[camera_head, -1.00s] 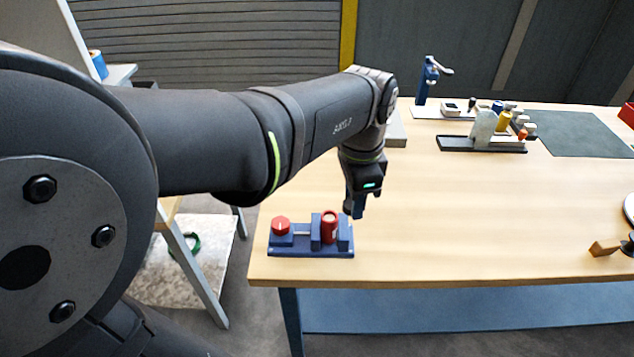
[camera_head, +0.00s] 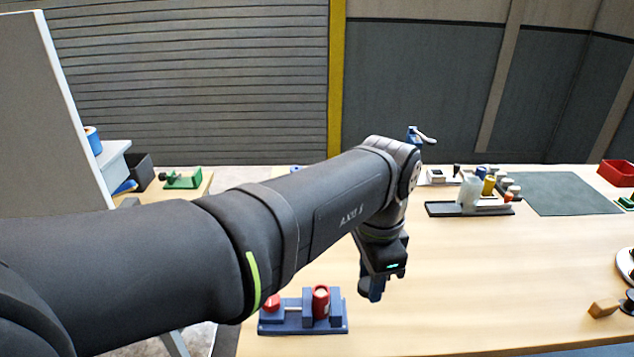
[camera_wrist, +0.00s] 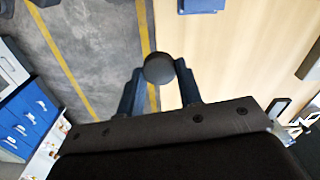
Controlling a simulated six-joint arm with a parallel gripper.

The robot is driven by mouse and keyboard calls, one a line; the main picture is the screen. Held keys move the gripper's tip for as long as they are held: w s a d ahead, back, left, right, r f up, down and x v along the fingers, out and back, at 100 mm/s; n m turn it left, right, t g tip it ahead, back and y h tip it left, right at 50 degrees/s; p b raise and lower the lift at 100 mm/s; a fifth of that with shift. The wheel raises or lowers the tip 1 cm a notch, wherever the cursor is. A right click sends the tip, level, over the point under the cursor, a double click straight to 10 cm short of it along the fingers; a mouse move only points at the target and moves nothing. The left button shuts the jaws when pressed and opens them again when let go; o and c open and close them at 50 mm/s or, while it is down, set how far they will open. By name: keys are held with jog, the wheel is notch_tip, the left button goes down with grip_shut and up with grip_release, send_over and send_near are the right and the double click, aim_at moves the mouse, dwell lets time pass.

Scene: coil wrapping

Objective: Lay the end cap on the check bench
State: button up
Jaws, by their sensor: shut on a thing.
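The end cap shows in the wrist view as a dark round disc (camera_wrist: 158,66). My gripper (camera_wrist: 158,80) is shut on it, one finger at each side. A smaller wooden bench (camera_head: 203,186) with a green fixture (camera_head: 184,179) stands at the back left, partly hidden by my arm. I cannot tell for sure which surface is the check bench.
A blue fixture (camera_head: 335,322) with red parts stands near my gripper at the table's left. A dark rack (camera_head: 440,209) with bottles, a grey-green mat (camera_head: 570,193) and a red bin (camera_head: 616,173) are at the back. The middle of the big table (camera_head: 480,270) is clear.

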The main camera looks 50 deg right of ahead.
jog(key=w+d+f+n, duration=0.4)
jog(key=w+d+n, duration=0.1)
jog(key=w, duration=0.4)
jog(key=w+d+f+n, duration=0.4)
jog(key=w+d+n, duration=0.2)
jog(key=w+n, duration=0.2)
jog(key=shift+w+f, duration=0.35)
jog(key=shift+w, duration=0.5)
jog(key=w+f, duration=0.2)
jog(key=w, duration=0.1)
jog(key=w+a+f, duration=0.1)
jog(key=w+f, duration=0.1)
jog(key=w, duration=0.2)
jog(key=w+f, duration=0.3)
jog(key=w, duration=0.1)
jog(key=shift+w+a, duration=0.15)
jog(key=shift+a, duration=0.2)
jog(key=shift+w+f, duration=0.1)
jog(key=shift+f, duration=1.9)
jog(key=shift+f, duration=0.2)
jog(key=o, duration=0.9)
